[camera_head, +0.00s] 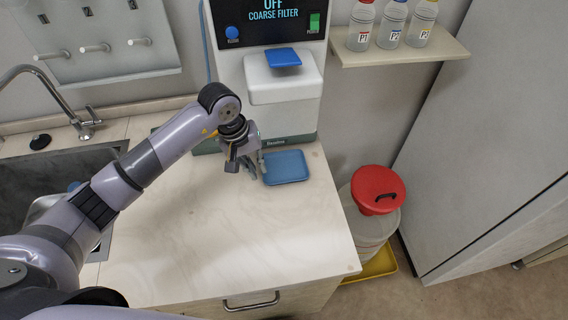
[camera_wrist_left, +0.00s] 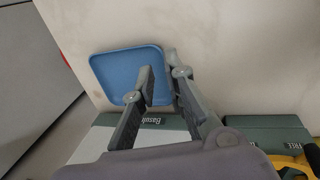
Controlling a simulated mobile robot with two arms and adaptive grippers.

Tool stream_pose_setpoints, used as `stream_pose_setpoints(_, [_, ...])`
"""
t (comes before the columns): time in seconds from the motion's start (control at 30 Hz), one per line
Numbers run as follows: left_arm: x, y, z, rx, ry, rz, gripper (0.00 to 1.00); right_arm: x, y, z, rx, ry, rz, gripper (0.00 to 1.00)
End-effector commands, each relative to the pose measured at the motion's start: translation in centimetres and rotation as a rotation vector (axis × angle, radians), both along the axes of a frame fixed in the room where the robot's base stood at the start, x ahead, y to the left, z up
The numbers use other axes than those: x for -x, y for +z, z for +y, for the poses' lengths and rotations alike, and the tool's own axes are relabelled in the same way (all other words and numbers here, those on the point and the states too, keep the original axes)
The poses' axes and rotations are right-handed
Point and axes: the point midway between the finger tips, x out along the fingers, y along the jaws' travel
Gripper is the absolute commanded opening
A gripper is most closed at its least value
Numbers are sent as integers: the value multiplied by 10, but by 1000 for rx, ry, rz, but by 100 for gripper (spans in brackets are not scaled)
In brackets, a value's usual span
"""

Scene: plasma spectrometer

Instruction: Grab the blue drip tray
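The blue drip tray (camera_head: 288,168) lies flat on the light wooden counter, in front of the machine's base. It is a shallow square with rounded corners and also shows in the left wrist view (camera_wrist_left: 118,72). My left gripper (camera_head: 256,168) is at the tray's left edge in the head view. In the left wrist view its two fingers (camera_wrist_left: 161,72) are apart, one overlapping the tray and the other just beyond its edge. Nothing is clearly clamped between them. Whether either finger touches the tray is unclear. My right gripper is not in view.
The white machine (camera_head: 284,90) with a "COARSE FILTER" display stands behind the tray. A sink (camera_head: 30,185) is on the left. A shelf (camera_head: 400,50) with labelled bottles and a red-lidded bin (camera_head: 377,190) are on the right. The counter's front (camera_head: 250,235) is clear.

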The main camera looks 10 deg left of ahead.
Motion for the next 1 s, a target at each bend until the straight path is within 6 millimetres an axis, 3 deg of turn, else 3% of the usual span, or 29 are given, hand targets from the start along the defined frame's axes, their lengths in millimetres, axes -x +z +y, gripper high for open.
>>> stream_pose_setpoints(0.17, [-1,-9,-2,2,0,3,12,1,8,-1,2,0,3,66])
stream_pose_setpoints(0.33, [-5,-30,-4,3,2,5,12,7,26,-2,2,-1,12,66])
stream_pose_setpoints(0.53, [-9,-53,-7,1,1,1,12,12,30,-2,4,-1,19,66])
stream_pose_setpoints(0.77, [-9,-56,-7,-1,0,-2,12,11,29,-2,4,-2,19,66])
stream_pose_setpoints(1.0, [-9,-55,-7,0,0,-2,0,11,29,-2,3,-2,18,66])
